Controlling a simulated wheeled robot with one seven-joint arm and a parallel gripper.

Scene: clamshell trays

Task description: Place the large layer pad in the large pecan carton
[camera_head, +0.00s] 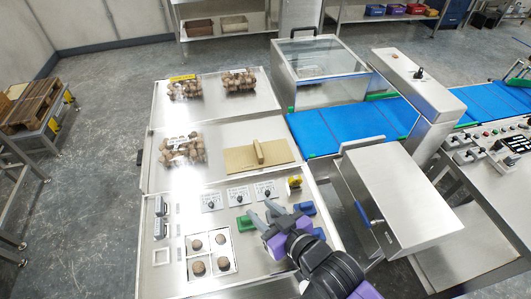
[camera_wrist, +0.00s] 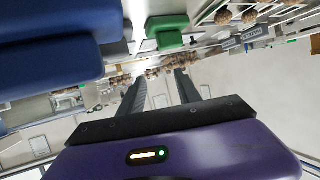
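A flat tan pad (camera_head: 236,160) with a raised tan bar lies on the steel worktop; it looks like the layer pad. Three clusters of brown nuts sit on the worktop, apparently in clear cartons: one beside the pad at left (camera_head: 182,149), one at back left (camera_head: 184,90) and one at back middle (camera_head: 240,82). Their walls hardly show, and I cannot tell which is the large pecan carton. My gripper (camera_head: 263,212) is in front of the pad, above the near panel. In the wrist view its two fingers (camera_wrist: 160,78) are apart with nothing between them.
A green block (camera_head: 246,223) and blue blocks (camera_head: 305,208) are close to my gripper. A white four-cell tray (camera_head: 211,254) holds round brown items. A blue conveyor (camera_head: 350,125) and a steel box (camera_head: 400,195) stand at right. Bare worktop shows around the nut clusters.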

